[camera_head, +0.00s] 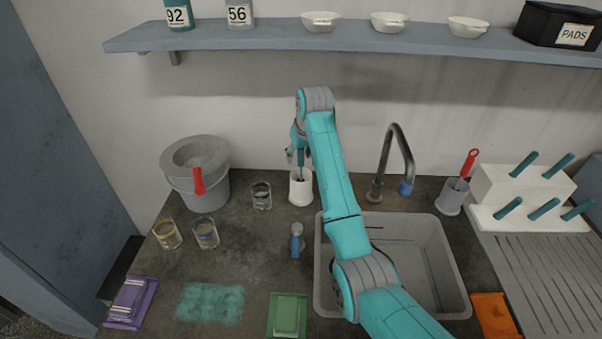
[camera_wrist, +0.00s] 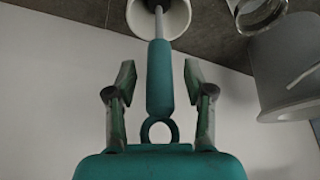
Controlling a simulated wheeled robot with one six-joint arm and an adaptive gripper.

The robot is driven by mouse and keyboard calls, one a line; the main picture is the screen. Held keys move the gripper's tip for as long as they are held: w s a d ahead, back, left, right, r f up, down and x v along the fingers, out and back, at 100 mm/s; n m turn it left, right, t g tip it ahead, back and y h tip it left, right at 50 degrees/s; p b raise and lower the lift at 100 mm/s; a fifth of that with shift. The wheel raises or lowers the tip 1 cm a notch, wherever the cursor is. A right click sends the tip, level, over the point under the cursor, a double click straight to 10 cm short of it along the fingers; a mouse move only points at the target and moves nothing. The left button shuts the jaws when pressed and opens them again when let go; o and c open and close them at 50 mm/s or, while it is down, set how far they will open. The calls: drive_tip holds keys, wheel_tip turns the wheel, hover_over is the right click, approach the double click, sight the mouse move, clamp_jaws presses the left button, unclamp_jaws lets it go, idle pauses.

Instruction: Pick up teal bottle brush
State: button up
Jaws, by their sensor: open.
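The teal bottle brush stands in a white cup (camera_head: 301,190), its teal handle (camera_head: 301,158) pointing up. In the wrist view the handle (camera_wrist: 159,82) ends in a ring, and its pale stem runs into the white cup (camera_wrist: 183,14). My gripper (camera_wrist: 160,75) is open, with one finger on each side of the handle and a gap on both sides. In the head view my gripper (camera_head: 298,153) is above the cup, partly hidden by my arm. The brush's bristles are hidden in the cup.
A grey bucket (camera_head: 207,190) and a glass (camera_head: 261,196) stand left of the cup. A grey sink (camera_head: 440,255) with a tap (camera_head: 378,180) is to the right. A blue-handled item (camera_head: 296,240) lies in front. A shelf (camera_head: 270,38) with bowls hangs above.

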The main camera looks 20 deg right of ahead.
clamp_jaws()
